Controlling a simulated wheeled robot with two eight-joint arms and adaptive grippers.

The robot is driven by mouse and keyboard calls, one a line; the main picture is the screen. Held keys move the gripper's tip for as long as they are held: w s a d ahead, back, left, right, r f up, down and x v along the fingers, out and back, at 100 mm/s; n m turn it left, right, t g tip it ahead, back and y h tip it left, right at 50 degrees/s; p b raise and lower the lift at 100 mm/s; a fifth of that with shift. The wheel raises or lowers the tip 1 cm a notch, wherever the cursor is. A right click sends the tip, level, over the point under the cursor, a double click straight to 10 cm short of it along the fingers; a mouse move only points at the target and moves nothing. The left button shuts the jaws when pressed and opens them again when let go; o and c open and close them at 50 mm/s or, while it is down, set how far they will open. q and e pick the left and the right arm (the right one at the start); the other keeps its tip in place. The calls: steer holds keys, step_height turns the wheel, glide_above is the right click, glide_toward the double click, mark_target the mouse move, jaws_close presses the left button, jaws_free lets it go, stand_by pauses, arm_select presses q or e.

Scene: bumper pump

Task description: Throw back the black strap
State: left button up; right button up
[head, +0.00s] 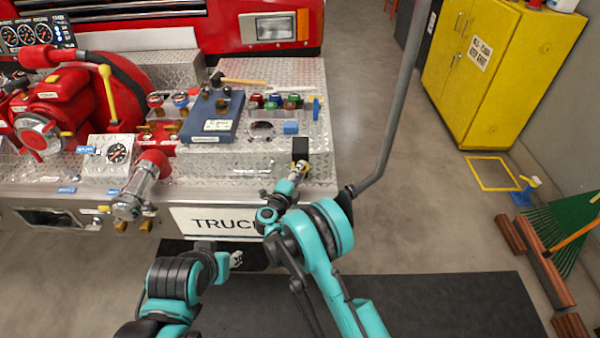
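A small black piece (300,148), which may be the black strap, stands at the right end of the diamond-plate bumper (233,172), with a bit of yellow beside it. My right gripper (299,168) is just in front of it, its fingertips at or close to its lower part. I cannot tell whether they touch it or how far the fingers are apart. My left gripper (237,259) is low in front of the bumper, below the TRUCK plate (208,221), away from the strap. Its fingers are too small to read.
On the bumper are a blue box (212,118), a hammer (240,81), several coloured caps, a gauge (117,153) and red pump fittings (85,105). A grey pole (396,110) rises right of my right arm.

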steer(key=shift+c, duration=0.4)
jaws_close()
steer(key=shift+r, duration=0.1)
